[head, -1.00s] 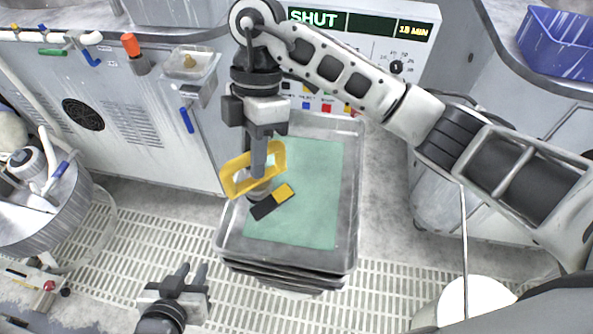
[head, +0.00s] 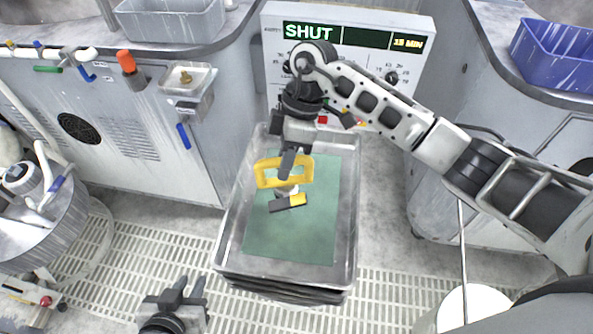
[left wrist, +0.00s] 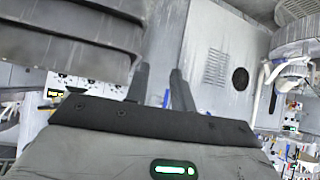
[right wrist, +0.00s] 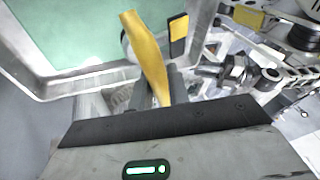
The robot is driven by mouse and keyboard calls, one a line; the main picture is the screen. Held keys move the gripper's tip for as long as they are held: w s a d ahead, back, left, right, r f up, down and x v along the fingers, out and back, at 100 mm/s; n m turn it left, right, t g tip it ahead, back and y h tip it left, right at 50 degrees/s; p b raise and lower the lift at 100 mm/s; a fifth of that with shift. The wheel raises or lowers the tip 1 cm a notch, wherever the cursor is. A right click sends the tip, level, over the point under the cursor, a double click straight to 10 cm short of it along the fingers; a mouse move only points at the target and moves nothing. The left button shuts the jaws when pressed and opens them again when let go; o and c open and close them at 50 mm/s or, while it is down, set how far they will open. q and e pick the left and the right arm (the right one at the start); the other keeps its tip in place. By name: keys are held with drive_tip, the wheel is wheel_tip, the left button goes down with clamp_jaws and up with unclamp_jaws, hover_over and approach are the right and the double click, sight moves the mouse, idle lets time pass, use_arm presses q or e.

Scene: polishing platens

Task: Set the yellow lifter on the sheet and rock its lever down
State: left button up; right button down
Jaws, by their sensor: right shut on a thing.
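The yellow lifter (head: 307,170) has a looped handle, a pale round base and a short black lever bar with a yellow end (head: 298,200). My right gripper (head: 286,168) is shut on the handle, which also shows in the right wrist view (right wrist: 146,50). The lifter is over the upper middle of the green sheet (head: 290,240); I cannot tell whether its base touches. The sheet lies in a grey metal tray (head: 229,232) and also shows in the right wrist view (right wrist: 75,30). My left gripper (head: 184,287) is open and empty, left of the tray.
A control panel (head: 349,50) reading SHUT stands behind the tray. A blue bin (head: 553,55) is at the right and a grey bin (head: 172,22) at the back left. A round metal vessel (head: 45,222) is at the left. Slatted floor (head: 130,245) lies around the tray's front.

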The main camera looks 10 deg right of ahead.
sight(297, 170)
drive_tip(key=w+d+f, duration=0.2)
drive_tip(key=f, duration=0.1)
drive_tip(key=shift+d+f, duration=0.15)
wheel_tip(297, 170, down, 4)
drive_tip(key=shift+d+r+b, duration=0.1)
drive_tip(key=shift+r+b, duration=0.1)
drive_tip(key=shift+b, duration=0.35)
drive_tip(key=shift+r, duration=0.1)
drive_tip(key=c, duration=1.8)
unclamp_jaws()
drive_tip(key=shift+f, duration=0.2)
drive_tip(key=o, duration=0.5)
drive_tip(key=shift+c, duration=0.2)
drive_tip(key=shift+d+r, duration=0.1)
drive_tip(key=shift+r, duration=0.15)
drive_tip(key=p+v, duration=0.1)
drive_tip(key=v, duration=1)
drive_tip(key=shift+r, duration=0.4)
